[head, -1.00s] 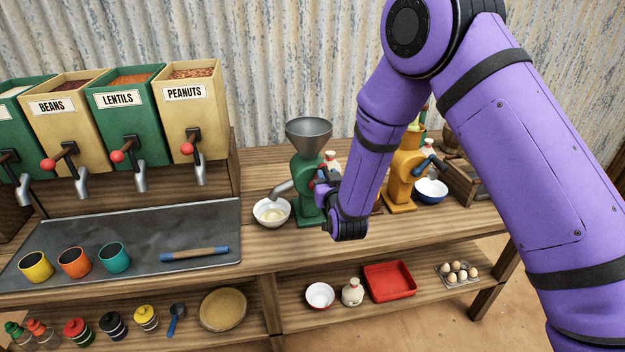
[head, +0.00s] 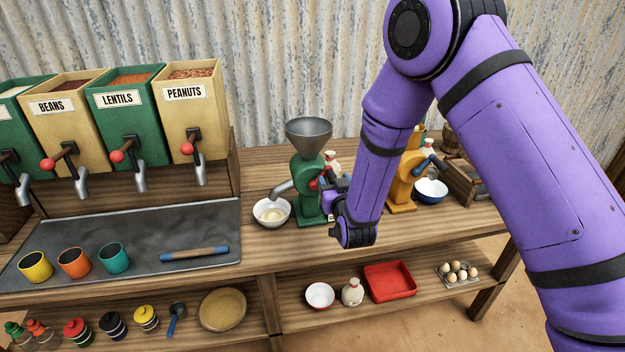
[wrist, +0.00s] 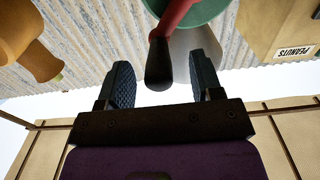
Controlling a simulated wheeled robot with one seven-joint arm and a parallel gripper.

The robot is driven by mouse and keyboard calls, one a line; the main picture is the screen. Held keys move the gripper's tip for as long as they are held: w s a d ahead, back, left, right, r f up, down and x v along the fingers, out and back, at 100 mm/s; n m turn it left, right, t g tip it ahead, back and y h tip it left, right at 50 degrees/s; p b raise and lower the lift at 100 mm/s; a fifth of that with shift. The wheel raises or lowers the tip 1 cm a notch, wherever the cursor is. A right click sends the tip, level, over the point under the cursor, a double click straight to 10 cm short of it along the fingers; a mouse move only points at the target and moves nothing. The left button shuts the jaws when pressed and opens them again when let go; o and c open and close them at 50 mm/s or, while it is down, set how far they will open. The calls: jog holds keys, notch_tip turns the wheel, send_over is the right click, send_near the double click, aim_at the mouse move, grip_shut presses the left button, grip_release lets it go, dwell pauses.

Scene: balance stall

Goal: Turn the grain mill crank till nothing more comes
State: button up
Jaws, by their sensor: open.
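The green grain mill (head: 308,190) stands on the counter with a grey funnel hopper (head: 309,136) on top. I see no grain in the hopper from here. Its spout points left over a white bowl (head: 272,212) that holds some pale meal. The mill's red crank arm (head: 319,181) shows beside my gripper (head: 333,190), on the mill's right side. In the wrist view, the crank's dark handle (wrist: 159,64) lies between the two fingers of my gripper (wrist: 164,72), with a gap on each side. The gripper is open and holds nothing.
An orange mill (head: 402,185) and a blue bowl (head: 431,190) stand close on the right, partly behind my arm. Food dispensers (head: 190,110) stand left.

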jog(key=v, duration=0.6)
jog(key=shift+s, duration=0.2)
jog(key=s+d+r+m+g+h, duration=0.1)
jog(key=s+d+r+g, duration=0.15)
jog(key=d+r, duration=0.6)
jog(key=s+d+r+m+g+h, duration=0.1)
jog(key=d+r+g, duration=0.4)
jog(key=r, duration=0.7)
jog(key=s+d+r+g+h, duration=0.1)
jog(key=s+d+r, duration=0.1)
jog(key=s+d, duration=0.3)
jog(key=s+d+r+g+h, duration=0.1)
jog(key=s+d+r+g, duration=0.1)
jog(key=s, duration=1.1)
jog(key=s+d+r+m+g+h, duration=0.1)
jog(key=s+d+r, duration=0.3)
jog(key=s+d, duration=0.3)
jog(key=s, duration=0.2)
jog(key=shift+s+d+g, duration=0.35)
jog(key=shift+s, duration=0.05)
